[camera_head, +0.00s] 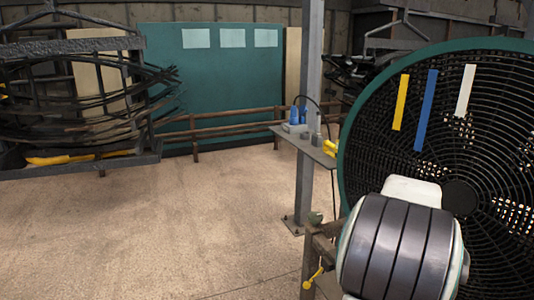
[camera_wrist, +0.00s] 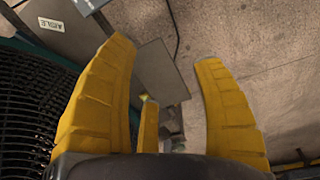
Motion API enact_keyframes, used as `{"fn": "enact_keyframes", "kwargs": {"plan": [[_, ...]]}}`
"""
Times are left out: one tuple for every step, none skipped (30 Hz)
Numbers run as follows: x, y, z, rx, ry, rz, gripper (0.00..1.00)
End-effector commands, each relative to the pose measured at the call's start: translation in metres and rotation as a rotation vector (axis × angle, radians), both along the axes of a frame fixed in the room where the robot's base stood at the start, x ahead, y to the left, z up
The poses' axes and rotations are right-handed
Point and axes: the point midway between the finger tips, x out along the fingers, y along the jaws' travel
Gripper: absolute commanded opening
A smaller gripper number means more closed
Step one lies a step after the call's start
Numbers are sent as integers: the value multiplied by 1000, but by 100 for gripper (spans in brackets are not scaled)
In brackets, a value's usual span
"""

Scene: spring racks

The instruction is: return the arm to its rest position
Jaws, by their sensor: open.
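My gripper (camera_wrist: 165,55) shows in the wrist view with its yellow fingers spread apart and nothing held between them. A grey plate (camera_wrist: 162,75) lies beyond the fingers, apparently below them. In the head view, the rounded white and dark-banded part of my arm (camera_head: 398,247) is at the lower right, in front of the large fan. My gripper cannot be clearly made out in the head view.
The large round fan (camera_head: 358,120) fills the right side, with yellow, blue and white strips. A small shelf (camera_head: 290,135) is on a grey post (camera_head: 308,90). A rack of dark springs (camera_head: 85,95) stands left. Open floor (camera_head: 170,225) lies in the middle.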

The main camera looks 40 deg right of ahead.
Motion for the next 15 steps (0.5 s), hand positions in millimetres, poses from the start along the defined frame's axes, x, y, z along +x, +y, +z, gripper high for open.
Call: {"fn": "enact_keyframes", "kwargs": {"plan": [[20,20,22,-14,-10,39,61],[30,32,29,-19,-15,56,61],[41,47,38,-26,-24,75,61],[49,59,44,-31,-31,92,61],[56,71,50,-34,-37,106,61],[65,87,59,-40,-47,128,61],[70,100,65,-44,-55,142,61],[75,112,71,-46,-63,159,61],[80,129,78,-50,-76,180,61],[84,141,84,-52,-84,196,61],[86,154,89,-54,-93,212,61],[89,170,96,-55,-106,233,61],[90,182,100,-56,-115,249,61],[90,194,105,-56,-124,265,61],[90,209,111,-55,-138,285,61]]}}
